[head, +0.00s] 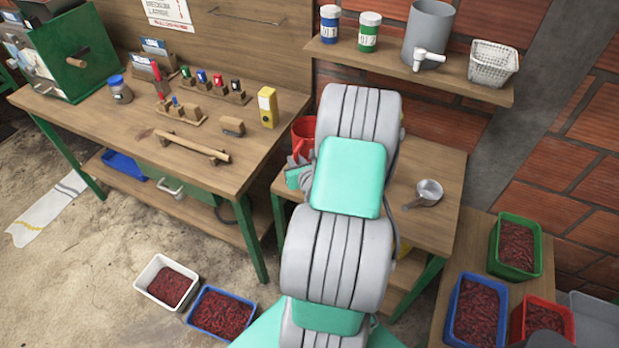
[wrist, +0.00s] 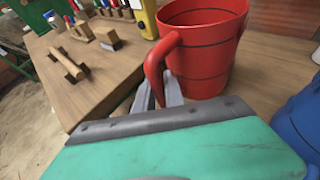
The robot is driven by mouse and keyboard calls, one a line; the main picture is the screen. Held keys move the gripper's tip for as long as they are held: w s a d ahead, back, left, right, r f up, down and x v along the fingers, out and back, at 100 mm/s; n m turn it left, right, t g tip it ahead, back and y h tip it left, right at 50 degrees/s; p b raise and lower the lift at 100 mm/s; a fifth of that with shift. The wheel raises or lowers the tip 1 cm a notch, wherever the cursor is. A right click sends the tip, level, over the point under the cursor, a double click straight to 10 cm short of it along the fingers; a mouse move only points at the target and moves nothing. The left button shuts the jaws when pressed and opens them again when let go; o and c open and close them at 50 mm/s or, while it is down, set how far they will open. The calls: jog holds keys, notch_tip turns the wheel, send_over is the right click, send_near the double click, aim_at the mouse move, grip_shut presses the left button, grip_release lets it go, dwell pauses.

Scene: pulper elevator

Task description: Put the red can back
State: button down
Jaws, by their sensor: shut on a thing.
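The red can (head: 303,129) is upright at the left of the lower small table (head: 447,190), partly hidden behind my arm in the head view. In the wrist view the red can (wrist: 212,62) shows dark rings and a curved handle on its near left side. My gripper (wrist: 160,92) is shut on that handle, with its grey fingers at the handle's lower part. My gripper also shows in the head view (head: 298,172), just below the can. I cannot tell whether the can's base touches the tabletop.
A metal saucepan (head: 428,190) lies on the small table. A blue rounded thing (wrist: 300,122) is at the right in the wrist view. The workbench (head: 190,180) at left holds a yellow box (head: 267,107) and tools. A wall shelf (head: 400,68) is above.

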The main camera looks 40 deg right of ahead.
jog(key=shift+s+d+f, duration=0.1)
jog(key=shift+d+f, duration=0.2)
jog(key=shift+f, duration=0.15)
jog(key=f+b, duration=0.2)
jog(key=b, duration=0.1)
jog(key=d+f+b, duration=0.1)
jog(key=shift+s+f, duration=0.25)
jog(key=shift+f, duration=0.1)
jog(key=shift+w+f+b, duration=0.1)
jog(key=shift+b, duration=0.3)
jog(key=shift+r, duration=0.2)
jog(key=c, duration=1.4)
grip_release()
jog(key=shift+a, duration=0.1)
